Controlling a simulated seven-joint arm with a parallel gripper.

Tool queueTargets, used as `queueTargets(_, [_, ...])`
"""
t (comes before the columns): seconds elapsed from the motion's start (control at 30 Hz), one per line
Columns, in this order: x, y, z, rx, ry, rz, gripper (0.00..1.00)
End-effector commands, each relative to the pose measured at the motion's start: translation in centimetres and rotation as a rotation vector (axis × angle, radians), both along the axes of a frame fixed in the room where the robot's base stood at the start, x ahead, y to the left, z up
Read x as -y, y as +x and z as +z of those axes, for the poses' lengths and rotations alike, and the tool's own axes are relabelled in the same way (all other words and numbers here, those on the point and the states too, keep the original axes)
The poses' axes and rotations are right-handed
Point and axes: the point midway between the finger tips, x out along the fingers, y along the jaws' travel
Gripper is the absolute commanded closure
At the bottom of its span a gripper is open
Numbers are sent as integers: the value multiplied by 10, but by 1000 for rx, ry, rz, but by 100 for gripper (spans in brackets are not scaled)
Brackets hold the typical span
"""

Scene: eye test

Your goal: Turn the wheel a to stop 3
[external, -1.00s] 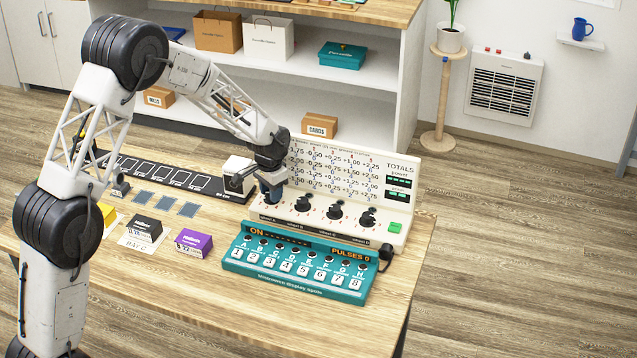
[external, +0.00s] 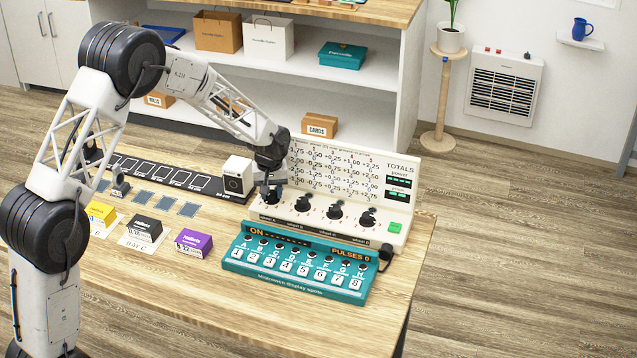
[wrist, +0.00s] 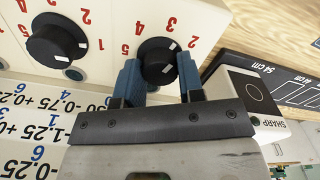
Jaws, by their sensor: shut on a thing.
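Wheel a (external: 270,193) is the leftmost black knob on the cream panel (external: 384,235). It also shows in the wrist view (wrist: 154,63), with red stop numbers around it and a white mark on its upper right side. The mark points toward the area between 3 and 2; I cannot tell exactly which. My gripper (wrist: 158,76) is shut on wheel a, one blue finger on each side. In the external view my gripper (external: 270,188) partly hides the wheel.
A second knob (wrist: 56,40) is beside wheel a; further knobs stand to the right. A teal keypad box (external: 295,265) lies in front of the panel. A white box (external: 238,176) stands close to the left. Coloured boxes, such as the purple one (external: 194,243), lie further left.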

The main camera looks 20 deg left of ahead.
Motion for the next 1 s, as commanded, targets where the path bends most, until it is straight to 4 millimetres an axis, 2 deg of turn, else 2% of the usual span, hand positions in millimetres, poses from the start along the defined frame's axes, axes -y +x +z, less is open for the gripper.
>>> queueTargets(0.4, [0,1,1,1,0,239,88])
queueTargets(0.93, [0,1,1,1,0,271,88])
queueTargets(0.97, [0,1,1,1,0,271,62])
queueTargets(1.0, [0,1,1,1,0,271,55])
